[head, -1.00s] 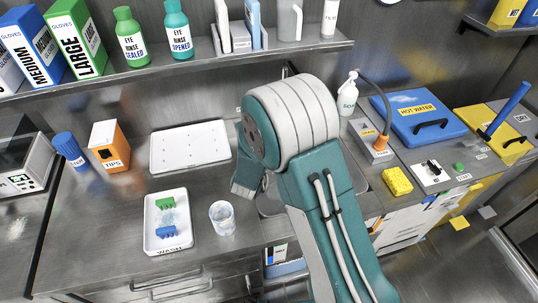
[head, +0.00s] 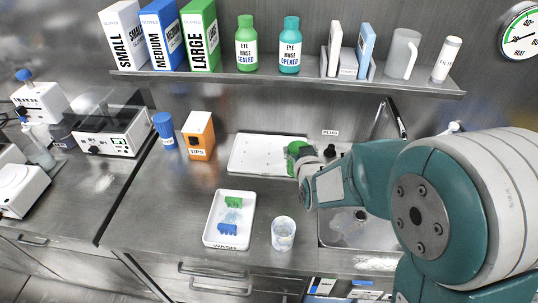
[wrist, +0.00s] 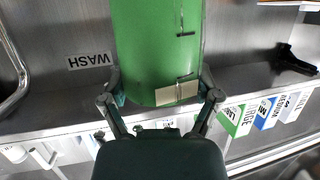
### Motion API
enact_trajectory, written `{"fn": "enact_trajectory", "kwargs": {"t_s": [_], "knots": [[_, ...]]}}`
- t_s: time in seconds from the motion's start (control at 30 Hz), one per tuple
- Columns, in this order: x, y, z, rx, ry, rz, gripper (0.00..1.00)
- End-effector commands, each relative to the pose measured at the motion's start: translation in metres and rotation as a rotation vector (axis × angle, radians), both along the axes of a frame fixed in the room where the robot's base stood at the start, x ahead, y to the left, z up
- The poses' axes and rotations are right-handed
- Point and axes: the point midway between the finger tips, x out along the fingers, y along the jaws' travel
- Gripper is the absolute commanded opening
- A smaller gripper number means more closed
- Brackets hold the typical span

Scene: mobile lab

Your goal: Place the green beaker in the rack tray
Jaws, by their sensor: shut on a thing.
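The green beaker (wrist: 155,45) fills the upper middle of the wrist view, with a pale label and dark marks on its side. My gripper (wrist: 160,92) is shut on it, one finger on each side. In the head view the green beaker (head: 296,155) shows partly at the right end of the white rack tray (head: 258,155), and my gripper (head: 303,165) hides the rest of it. I cannot tell whether the beaker touches the tray. The rack tray lies flat at the back of the counter, and its visible part looks empty.
A white wash tray (head: 211,232) with small green and blue items stands in front of the rack tray. A clear beaker (head: 283,240) stands beside it. The orange tips box (head: 199,140) is at the left, the sink (head: 345,232) at the right. A shelf (head: 290,79) runs above.

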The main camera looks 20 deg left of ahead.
Motion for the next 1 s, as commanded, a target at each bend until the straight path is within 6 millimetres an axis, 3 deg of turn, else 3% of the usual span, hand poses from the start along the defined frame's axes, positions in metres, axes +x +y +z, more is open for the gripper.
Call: {"fn": "enact_trajectory", "kwargs": {"t_s": [0.23, 0.43, 0.87, 1.0], "knots": [[-0.024, 0.016, 0.017, 0.0, 0.0, 0.128, 0.36], [-0.025, 0.022, 0.017, 0.0, 0.003, 0.159, 0.36], [0.047, 0.062, -0.021, 0.0, 0.003, 0.158, 0.36], [0.064, 0.071, -0.043, -0.002, 0.005, 0.157, 0.36]]}}
